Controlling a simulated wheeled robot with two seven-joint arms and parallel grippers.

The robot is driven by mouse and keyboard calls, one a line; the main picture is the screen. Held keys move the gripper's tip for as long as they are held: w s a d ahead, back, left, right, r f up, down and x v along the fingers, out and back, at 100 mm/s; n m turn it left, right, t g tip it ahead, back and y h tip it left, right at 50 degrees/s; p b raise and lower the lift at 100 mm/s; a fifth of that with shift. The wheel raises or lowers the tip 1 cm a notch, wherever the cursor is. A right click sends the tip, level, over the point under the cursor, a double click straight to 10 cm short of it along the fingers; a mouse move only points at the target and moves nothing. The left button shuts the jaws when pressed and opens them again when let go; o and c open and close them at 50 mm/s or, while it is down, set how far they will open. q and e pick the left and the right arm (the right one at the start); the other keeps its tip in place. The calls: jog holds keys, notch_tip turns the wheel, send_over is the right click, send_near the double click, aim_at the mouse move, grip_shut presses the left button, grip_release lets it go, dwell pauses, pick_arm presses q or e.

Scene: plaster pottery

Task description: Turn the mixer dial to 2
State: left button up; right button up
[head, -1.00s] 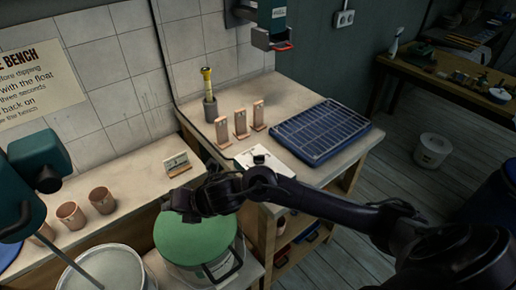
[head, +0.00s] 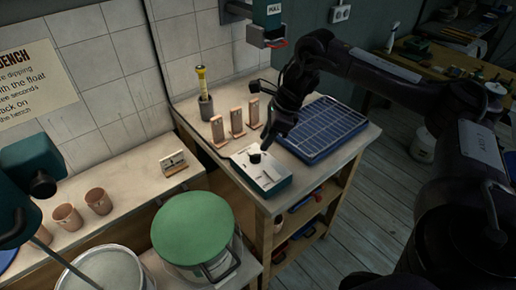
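A teal box with a white top (head: 272,182) and a round black dial (head: 255,158) sits at the front of the bench. Any numbers or pointer on it are too small to read. My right gripper (head: 272,138) points down just behind the dial, close to it; I cannot tell whether they touch or whether the fingers are open. The teal mixer head (head: 34,158), at the left edge, also has a black knob (head: 43,185) and a grey shaft reaching into a bucket (head: 108,272). My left gripper is not in view.
A blue ribbed tray (head: 322,128) lies right of the box. Upright tile stands (head: 237,122) and a yellow-topped tool in a holder (head: 204,90) stand behind it. A green-lidded bucket (head: 193,228) stands in front. Terracotta cups (head: 98,201) line the left ledge.

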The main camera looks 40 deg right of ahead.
aim_at(255, 157)
jog(key=p+x, duration=0.1)
jog(key=x, duration=0.4)
jog(key=shift+w+a+f, duration=0.1)
jog(key=shift+w+f, duration=0.05)
jog(key=shift+f, duration=0.15)
grip_shut()
